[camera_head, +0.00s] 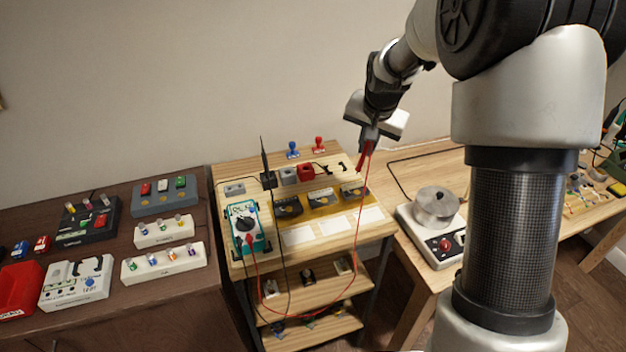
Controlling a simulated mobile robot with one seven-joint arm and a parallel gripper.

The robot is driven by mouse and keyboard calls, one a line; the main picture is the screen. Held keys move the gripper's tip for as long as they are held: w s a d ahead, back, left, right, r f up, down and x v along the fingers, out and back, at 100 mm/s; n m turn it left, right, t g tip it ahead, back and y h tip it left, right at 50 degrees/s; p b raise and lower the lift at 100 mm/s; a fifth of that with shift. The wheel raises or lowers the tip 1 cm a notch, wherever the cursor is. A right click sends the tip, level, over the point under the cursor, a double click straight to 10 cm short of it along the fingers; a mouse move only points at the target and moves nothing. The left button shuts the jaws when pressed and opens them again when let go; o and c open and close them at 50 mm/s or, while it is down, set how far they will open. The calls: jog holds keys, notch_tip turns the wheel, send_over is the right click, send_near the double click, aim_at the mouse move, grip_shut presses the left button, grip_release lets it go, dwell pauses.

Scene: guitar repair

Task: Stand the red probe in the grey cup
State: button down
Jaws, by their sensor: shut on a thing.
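My gripper (368,138) is shut on the red probe (363,158) above the back right of the small wooden bench. The probe hangs tip-down and slightly tilted, with a red lead (360,235) looping below the bench top and back to the teal multimeter (245,226). The grey cup (288,176) stands at the back of the bench top, left of the gripper and apart from the probe. It sits between a red cup (306,172) and a dark holder (268,181). The cup's inside is too small to make out.
A black probe (264,156) stands upright in the dark holder. A grey block (234,189) lies left of it. Blue and red stamp-like pieces (319,144) stand at the back edge. A device with a metal pot (437,207) is at right.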

jog(key=w+a+f+n+p, duration=0.1)
jog(key=w+a+n, duration=0.1)
jog(key=a, duration=0.5)
jog(key=w+a+f+n+y+p, duration=0.1)
jog(key=w+a+n+p, duration=0.1)
jog(key=a, duration=0.4)
jog(key=w+a+f+n+p, duration=0.1)
jog(key=w+a+n+p, duration=0.1)
jog(key=a+n, duration=0.3)
jog(key=shift+w+a+f, duration=0.3)
jog(key=shift+w+a, duration=0.35)
jog(key=shift+a, duration=0.65)
jog(key=shift+f+b, duration=1.45)
jog(key=shift+f, duration=0.2)
jog(key=c, duration=1.4)
grip_release()
jog(key=shift+o, duration=0.2)
